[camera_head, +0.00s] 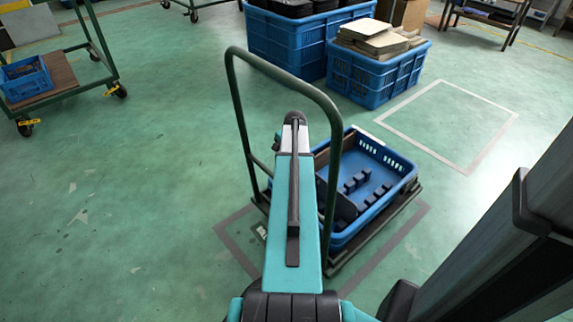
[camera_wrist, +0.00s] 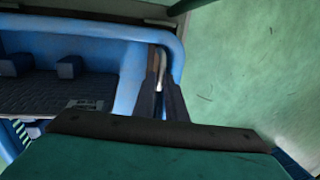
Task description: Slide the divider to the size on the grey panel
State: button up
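A blue tray (camera_head: 392,160) stands on a low cart in the head view, partly hidden by my arm. Inside it are several dark blocks and a dark upright piece (camera_head: 345,207), which may be the divider. The wrist view shows the tray's blue rim (camera_wrist: 90,22) and a dark panel (camera_wrist: 40,92) with a small grey printed label (camera_wrist: 85,103). My gripper (camera_wrist: 162,84) has its two dark fingers close together at the tray's right wall. A thin brown and pale strip shows between them; whether they grip it is unclear. The head view hides the fingers behind my arm.
The cart's dark green handle (camera_head: 234,90) arches beside my arm. Large blue crates (camera_head: 375,75) stand behind, one holding cardboard. Another cart (camera_head: 45,85) is at the upper left. The green floor at left is clear.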

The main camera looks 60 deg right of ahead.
grip_shut()
jog(key=s+a+p, duration=0.1)
jog(key=s+p, duration=0.2)
jog(key=s, duration=0.2)
jog(key=shift+s+a, duration=0.4)
jog(key=o, duration=0.5)
grip_release()
